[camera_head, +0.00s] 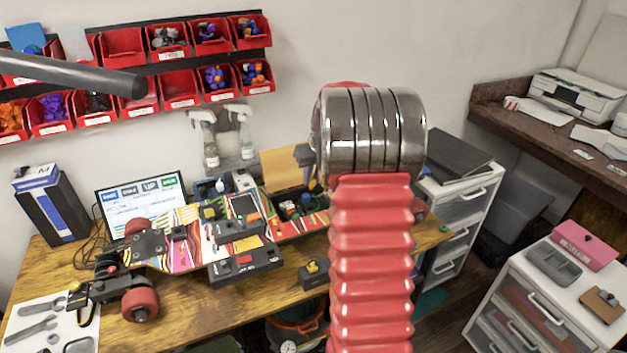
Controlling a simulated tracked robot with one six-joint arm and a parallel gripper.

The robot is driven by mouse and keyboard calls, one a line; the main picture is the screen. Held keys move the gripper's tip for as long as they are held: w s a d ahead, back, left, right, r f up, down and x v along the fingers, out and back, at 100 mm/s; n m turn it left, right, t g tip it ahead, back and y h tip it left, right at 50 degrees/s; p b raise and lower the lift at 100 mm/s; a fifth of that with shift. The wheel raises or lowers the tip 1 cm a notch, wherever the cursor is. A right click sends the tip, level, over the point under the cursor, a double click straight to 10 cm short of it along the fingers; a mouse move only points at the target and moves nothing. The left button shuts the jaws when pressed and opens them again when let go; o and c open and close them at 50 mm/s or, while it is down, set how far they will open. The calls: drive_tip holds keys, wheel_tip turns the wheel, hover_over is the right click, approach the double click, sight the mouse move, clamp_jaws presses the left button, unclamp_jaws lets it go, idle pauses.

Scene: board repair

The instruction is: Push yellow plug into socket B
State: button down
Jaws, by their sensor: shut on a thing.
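A skateboard-like board (165,243) with striped, colourful graphics and red wheels lies on the wooden workbench. Black modules sit on and in front of it, one of them a long black box (245,262). A small black block with a yellow piece on top (312,267) stands near the bench's front edge; I cannot tell whether this is the yellow plug. Another small yellow piece (209,212) is on the board. No socket label B is readable. My red ribbed arm with chrome rings fills the centre. A dark part beside the rings may belong to my gripper; its fingertips and anything held are hidden.
A laptop-like screen (140,203) and a blue-and-white box (52,207) stand at the back left. Tools lie on a white sheet (47,328) at front left. Red bins (122,47) hang on the wall. White drawer units (545,300) stand at right.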

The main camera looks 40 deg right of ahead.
drive_tip(key=shift+w, duration=0.25)
drive_tip(key=shift+f, duration=0.1)
drive_tip(key=shift+f, duration=3.2)
drive_tip(key=shift+f, duration=1.75)
idle(2.2)
drive_tip(key=c, duration=1.5)
unclamp_jaws()
drive_tip(key=shift+c, duration=0.2)
